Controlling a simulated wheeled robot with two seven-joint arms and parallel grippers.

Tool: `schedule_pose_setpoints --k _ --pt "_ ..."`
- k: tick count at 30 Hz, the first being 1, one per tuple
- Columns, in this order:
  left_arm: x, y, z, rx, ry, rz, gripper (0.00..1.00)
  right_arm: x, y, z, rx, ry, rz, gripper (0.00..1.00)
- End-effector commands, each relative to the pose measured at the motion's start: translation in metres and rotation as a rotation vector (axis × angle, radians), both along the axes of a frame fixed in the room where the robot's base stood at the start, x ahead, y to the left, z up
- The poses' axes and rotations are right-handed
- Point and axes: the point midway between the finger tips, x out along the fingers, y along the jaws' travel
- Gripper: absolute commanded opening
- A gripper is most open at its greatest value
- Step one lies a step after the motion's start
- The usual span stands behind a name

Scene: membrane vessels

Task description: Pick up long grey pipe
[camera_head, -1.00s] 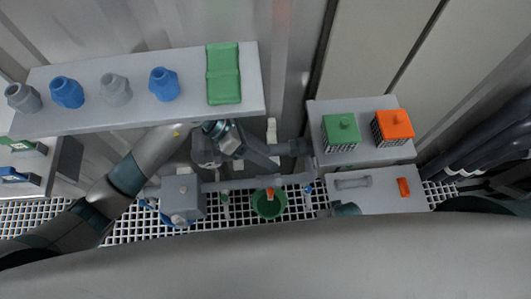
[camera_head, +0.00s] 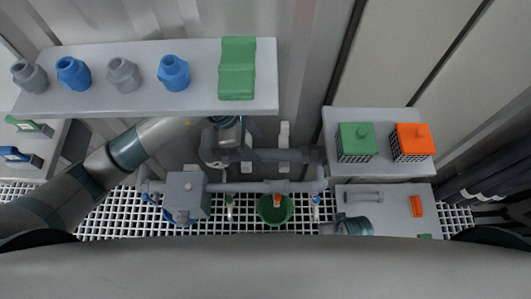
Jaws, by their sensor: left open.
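A grey pipe (camera_head: 363,196) with wider ends lies across the lower right shelf. A longer grey pipe (camera_head: 262,187) runs level in the pipework below the upper left shelf. I cannot tell from the view alone which one the task names. My left arm reaches in from the left, and my left gripper (camera_head: 226,137) is at the right end of that shelf, over the upper pipework. It is open; its fingers are small and partly hidden. It is far left of the short pipe.
The upper left shelf (camera_head: 205,104) holds blue and grey fittings and a green block (camera_head: 237,68). A green box (camera_head: 357,142) and an orange box (camera_head: 411,142) stand on the right shelf. A green bowl (camera_head: 264,212) sits below the pipework. An orange piece (camera_head: 416,206) lies beside the short pipe.

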Motion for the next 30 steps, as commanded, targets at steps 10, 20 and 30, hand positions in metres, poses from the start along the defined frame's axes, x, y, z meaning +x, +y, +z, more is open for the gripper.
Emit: schedule_pose_setpoints --k 10,20,30 --pt "0.0 -0.002 -0.004 -0.001 0.001 0.001 0.53 0.001 0.0 0.0 0.0 -0.001 0.0 0.0" --pt "-0.001 -0.018 -0.042 -0.001 0.004 0.001 0.53 0.0 0.0 -0.002 0.0 -0.001 0.0 0.0" --pt "0.0 -0.024 -0.058 -0.001 0.0 0.0 0.53 0.001 0.0 -0.003 0.001 -0.003 0.0 0.0"
